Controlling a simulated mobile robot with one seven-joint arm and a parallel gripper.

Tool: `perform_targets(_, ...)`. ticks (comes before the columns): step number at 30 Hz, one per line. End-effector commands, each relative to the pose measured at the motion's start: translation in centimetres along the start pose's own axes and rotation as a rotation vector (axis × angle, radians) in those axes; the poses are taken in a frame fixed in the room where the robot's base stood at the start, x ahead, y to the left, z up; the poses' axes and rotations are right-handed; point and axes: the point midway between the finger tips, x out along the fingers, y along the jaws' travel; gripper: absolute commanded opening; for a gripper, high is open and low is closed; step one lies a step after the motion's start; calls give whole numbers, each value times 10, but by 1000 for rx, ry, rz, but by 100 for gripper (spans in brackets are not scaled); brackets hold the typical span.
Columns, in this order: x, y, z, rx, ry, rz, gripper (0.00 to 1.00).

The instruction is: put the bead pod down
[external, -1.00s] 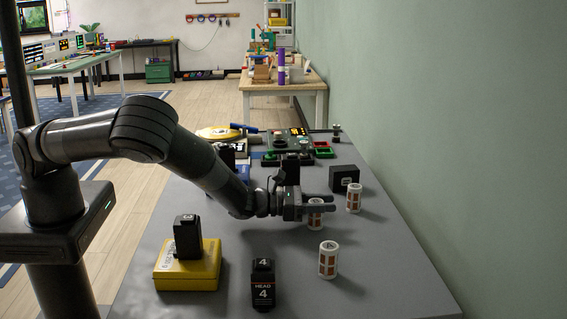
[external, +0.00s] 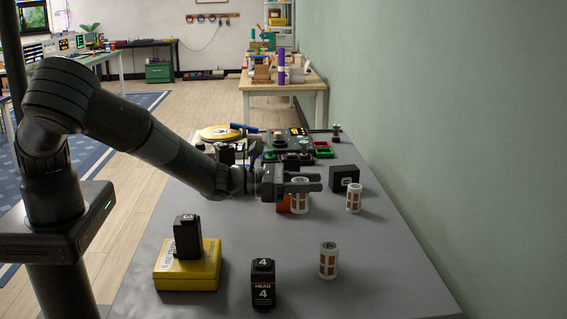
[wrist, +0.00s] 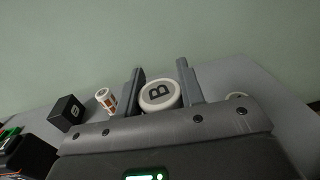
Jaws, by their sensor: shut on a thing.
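My gripper (external: 312,185) is shut on a white bead pod (external: 300,203) with red-brown windows, over the middle of the grey table. In the wrist view my gripper (wrist: 160,72) has one finger on each side of the pod's round lid (wrist: 159,94), marked B. The pod looks upright; I cannot tell whether its base touches the table. Two similar white pods stand apart from it: one to the right (external: 354,198) and one nearer the camera (external: 328,260).
A black box (external: 345,179) stands behind the right pod. An orange object (external: 284,203) shows beside the held pod, partly hidden. A yellow box (external: 187,266) with a black block (external: 187,237) and a black block marked 4 (external: 262,284) stand in front. Devices crowd the back.

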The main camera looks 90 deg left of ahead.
Motion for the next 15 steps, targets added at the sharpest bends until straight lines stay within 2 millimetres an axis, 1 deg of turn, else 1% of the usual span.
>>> perform_targets(3,-4,-8,6,-1,-1,0,12)
perform_targets(8,-5,-10,8,0,0,2,12)
perform_targets(11,0,-7,8,0,-1,-3,12)
perform_targets(14,12,2,8,-2,-2,-15,12)
perform_targets(15,19,8,8,-2,-3,-21,12)
